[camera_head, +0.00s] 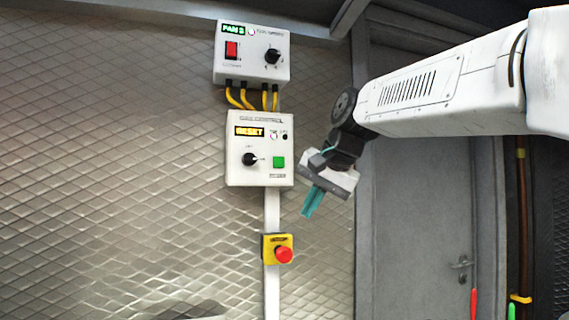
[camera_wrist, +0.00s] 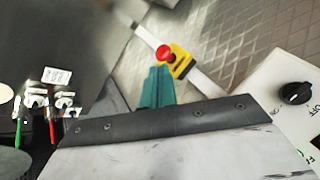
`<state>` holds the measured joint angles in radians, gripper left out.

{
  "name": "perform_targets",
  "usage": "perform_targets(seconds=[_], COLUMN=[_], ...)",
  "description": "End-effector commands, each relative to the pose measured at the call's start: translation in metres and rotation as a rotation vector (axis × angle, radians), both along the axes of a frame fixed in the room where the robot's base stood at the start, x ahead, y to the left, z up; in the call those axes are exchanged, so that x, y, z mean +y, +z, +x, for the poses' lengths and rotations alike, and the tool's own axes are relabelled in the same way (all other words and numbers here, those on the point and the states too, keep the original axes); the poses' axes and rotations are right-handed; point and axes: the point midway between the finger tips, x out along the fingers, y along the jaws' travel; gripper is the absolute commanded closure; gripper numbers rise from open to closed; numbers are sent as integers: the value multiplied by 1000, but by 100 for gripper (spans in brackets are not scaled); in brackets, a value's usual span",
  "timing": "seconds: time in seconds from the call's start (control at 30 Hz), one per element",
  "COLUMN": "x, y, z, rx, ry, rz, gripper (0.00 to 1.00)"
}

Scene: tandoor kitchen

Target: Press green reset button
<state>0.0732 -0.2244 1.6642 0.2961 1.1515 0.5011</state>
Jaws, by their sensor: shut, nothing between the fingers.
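The box's display reads RESET in amber. My gripper (camera_head: 308,212) has teal fingers, shut and empty, below and to the right of the box and apart from the button. In the wrist view the gripper (camera_wrist: 158,72) points toward the red emergency button. The control box (camera_wrist: 303,70) shows there at the right edge; the green button is mostly hidden behind my gripper body.
A black knob (camera_head: 250,159) sits left of the green button. A fans box (camera_head: 251,53) with a red switch is above, joined by yellow cables. A red emergency button (camera_head: 284,255) on a yellow box is below. A grey door (camera_head: 415,220) stands at right.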

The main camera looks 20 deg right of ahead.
Motion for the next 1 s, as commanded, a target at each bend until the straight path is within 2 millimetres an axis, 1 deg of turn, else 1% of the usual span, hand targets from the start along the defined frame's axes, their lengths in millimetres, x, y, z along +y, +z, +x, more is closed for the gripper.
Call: perform_targets(seconds=[0.03,0.1,0.2,0.3,0.33,0.5,0.8,0.87,1.0], x=[1,4,8,10,10,6,5,6,7], y=[21,48,81,104,108,107,107,106,106], z=[13,25,33,32,32,33,33,35,45], rx=[-31,-68,-114,-141,-143,-127,-126,-126,-125], ry=[-35,-85,-143,-187,-203,-256,-257,-256,-255], rz=[41,103,181,242,262,304,304,304,304], gripper=[100,100,100,100,100,100,100,100,100])
